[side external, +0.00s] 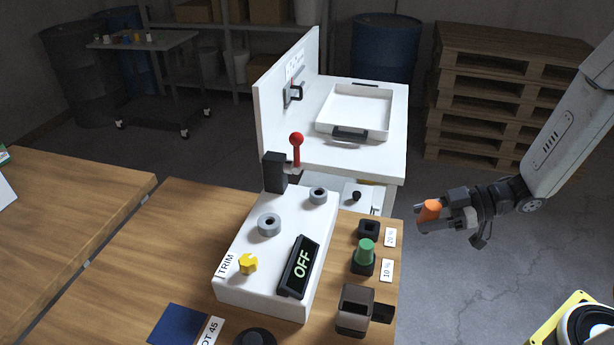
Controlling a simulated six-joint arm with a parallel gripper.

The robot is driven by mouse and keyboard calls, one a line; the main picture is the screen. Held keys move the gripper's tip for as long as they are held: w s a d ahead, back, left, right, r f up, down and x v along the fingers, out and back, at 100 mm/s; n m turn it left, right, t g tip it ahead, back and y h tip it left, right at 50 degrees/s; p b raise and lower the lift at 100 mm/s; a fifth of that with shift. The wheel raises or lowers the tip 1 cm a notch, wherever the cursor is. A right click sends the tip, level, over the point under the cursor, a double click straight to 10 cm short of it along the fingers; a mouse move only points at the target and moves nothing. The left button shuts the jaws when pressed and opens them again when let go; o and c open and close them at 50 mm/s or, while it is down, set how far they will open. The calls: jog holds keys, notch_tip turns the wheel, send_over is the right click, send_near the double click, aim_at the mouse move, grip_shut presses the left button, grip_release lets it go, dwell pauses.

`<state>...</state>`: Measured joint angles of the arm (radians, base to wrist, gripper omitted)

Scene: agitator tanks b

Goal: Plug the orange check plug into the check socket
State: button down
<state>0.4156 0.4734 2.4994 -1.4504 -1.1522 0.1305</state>
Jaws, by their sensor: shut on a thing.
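The orange check plug (428,211) is between the fingers of my gripper (436,217), at the right of the white panel and off the table's right edge. My gripper is shut on it and holds it in the air over the floor. The plug's lower end is partly hidden by a finger. The white panel box (237,286) carries two grey ring sockets: one nearer (269,225) and one farther (318,195). No label tells which is the check socket. Both look empty and stand apart from the plug.
A green plug (365,252) sits in a black holder by a "10 %" label; an empty black holder (369,229) stands behind it. A red-knobbed lever (296,140), yellow knob (248,264), "OFF" display (299,267) and dark cup (355,309) crowd the table.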

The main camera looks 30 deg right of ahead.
jog(key=shift+w, duration=0.15)
dwell(0.4)
jog(key=w+a+r, duration=0.2)
jog(key=w+a, duration=0.2)
jog(key=w, duration=0.8)
jog(key=w+a+r, duration=0.1)
jog(key=w+a, duration=0.4)
jog(key=w, duration=0.6)
jog(key=shift+w+a+r, duration=0.25)
jog(key=shift+w+r, duration=0.1)
jog(key=shift+f, duration=0.15)
jog(key=shift+f, duration=2.7)
jog(key=shift+f, duration=1.65)
